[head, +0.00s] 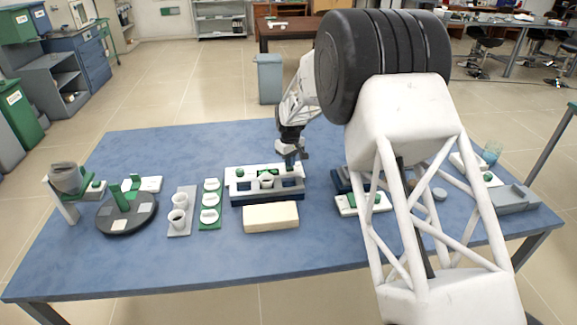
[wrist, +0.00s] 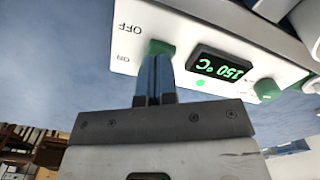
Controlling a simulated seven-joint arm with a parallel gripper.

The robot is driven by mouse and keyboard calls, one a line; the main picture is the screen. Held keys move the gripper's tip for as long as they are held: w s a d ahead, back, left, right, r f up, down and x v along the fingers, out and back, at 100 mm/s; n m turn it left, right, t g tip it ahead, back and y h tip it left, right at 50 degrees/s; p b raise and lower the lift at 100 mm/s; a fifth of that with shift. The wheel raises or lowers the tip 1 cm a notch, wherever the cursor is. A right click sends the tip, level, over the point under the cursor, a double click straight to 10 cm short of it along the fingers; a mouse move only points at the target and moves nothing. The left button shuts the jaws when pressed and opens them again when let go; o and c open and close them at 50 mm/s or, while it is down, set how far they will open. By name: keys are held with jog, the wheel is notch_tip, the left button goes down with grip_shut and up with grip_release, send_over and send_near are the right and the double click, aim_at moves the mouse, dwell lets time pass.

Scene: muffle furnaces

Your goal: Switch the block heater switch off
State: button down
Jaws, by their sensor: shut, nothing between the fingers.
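The block heater (head: 238,187) is a white and dark blue unit near the middle of the blue table. My gripper (head: 289,164) is at its right part in the head view, pointing down. In the wrist view the heater's white panel (wrist: 185,22) appears upside down, with OFF and ON labels. The green switch (wrist: 160,47) is beside these labels, its exact setting unclear. My shut, empty fingers (wrist: 157,62) overlap the switch's near edge; I cannot tell whether they touch it. The display (wrist: 218,66) reads 150 °C, and a small green light (wrist: 200,82) is lit.
A green knob (wrist: 267,89) sits beside the display. A cream block (head: 271,217) lies in front of the heater. Cups on a grey tray (head: 180,232) and dishes on a green tray (head: 209,223) stand left. My arm hides part of the table's right side.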

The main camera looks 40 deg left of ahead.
jog(key=shift+f, duration=0.75)
dwell(0.8)
jog(key=shift+r, duration=3.5)
